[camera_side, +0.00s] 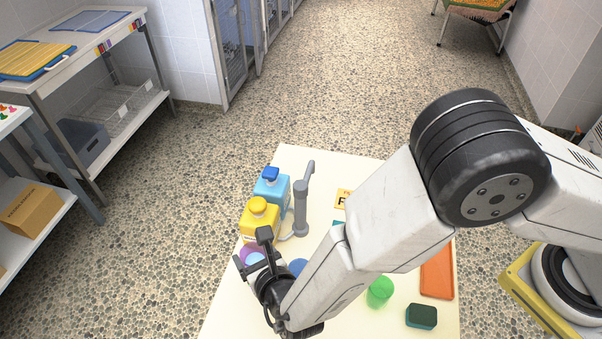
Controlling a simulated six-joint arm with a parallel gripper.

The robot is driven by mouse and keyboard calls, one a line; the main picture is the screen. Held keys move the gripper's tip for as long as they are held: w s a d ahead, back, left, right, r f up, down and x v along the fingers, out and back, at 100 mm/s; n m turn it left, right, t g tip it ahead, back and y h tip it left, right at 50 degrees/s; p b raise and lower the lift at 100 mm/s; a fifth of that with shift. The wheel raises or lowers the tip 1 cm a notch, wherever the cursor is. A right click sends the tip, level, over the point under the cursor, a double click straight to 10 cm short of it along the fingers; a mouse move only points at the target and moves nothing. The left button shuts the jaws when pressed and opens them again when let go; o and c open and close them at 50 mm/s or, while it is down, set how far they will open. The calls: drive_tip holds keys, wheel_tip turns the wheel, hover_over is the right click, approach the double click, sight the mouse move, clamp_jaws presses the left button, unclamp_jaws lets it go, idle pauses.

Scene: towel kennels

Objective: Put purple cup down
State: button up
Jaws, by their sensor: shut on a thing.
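The purple cup (246,252) shows at the left edge of the cream table (300,159), mostly hidden behind my gripper (261,253). A pale lavender-blue round patch shows beside the purple; I cannot tell if it is part of the same cup. My gripper is shut on the purple cup. My wrist covers the contact and the cup's underside, so I cannot tell if the cup touches the table.
A yellow bottle (260,222) and a blue bottle (271,187) stand just behind the cup, with a grey tap-like post (301,212) to their right. A blue round thing (299,266), green cup (379,291), dark sponge (421,316) and orange tray (437,272) lie further right.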

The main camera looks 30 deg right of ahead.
drive_tip(key=shift+f, duration=2.2)
drive_tip(key=shift+f, duration=0.65)
drive_tip(key=o, duration=1.2)
drive_tip(key=shift+r, duration=0.2)
wheel_tip(320, 180, up, 32)
drive_tip(key=shift+f, duration=0.25)
